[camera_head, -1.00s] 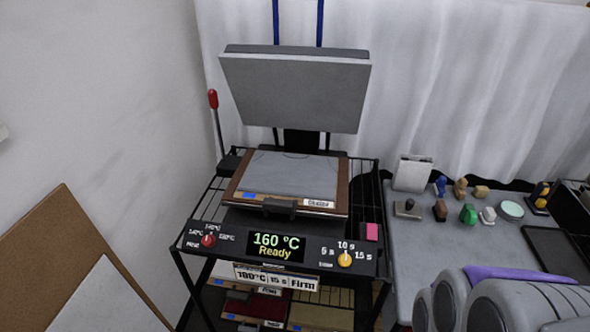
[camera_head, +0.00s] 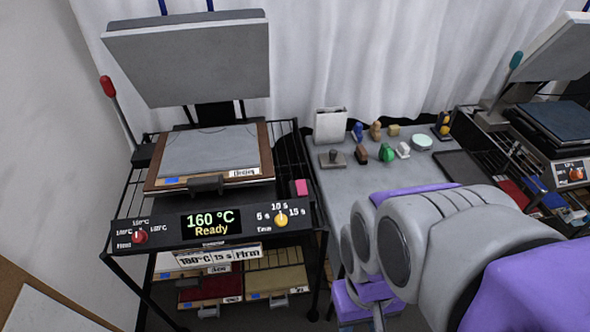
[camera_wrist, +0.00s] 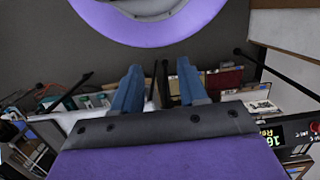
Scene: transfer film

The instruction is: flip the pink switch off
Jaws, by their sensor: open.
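The panel's display (camera_head: 211,222) reads 160 °C Ready. My gripper (camera_wrist: 158,82) shows in the wrist view with two blue fingers spread apart and nothing between them. My arm is to the right of the press in the head view, apart from the switch. In the wrist view the display is partly cut off at the right edge, and I cannot make out the switch there.
A red knob (camera_head: 139,236) and a yellow knob (camera_head: 281,219) sit on the panel. A grey table (camera_head: 335,190) to the right holds several stamps and small blocks. A second press (camera_head: 560,120) stands far right. Trays (camera_head: 210,288) lie on the shelf below.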

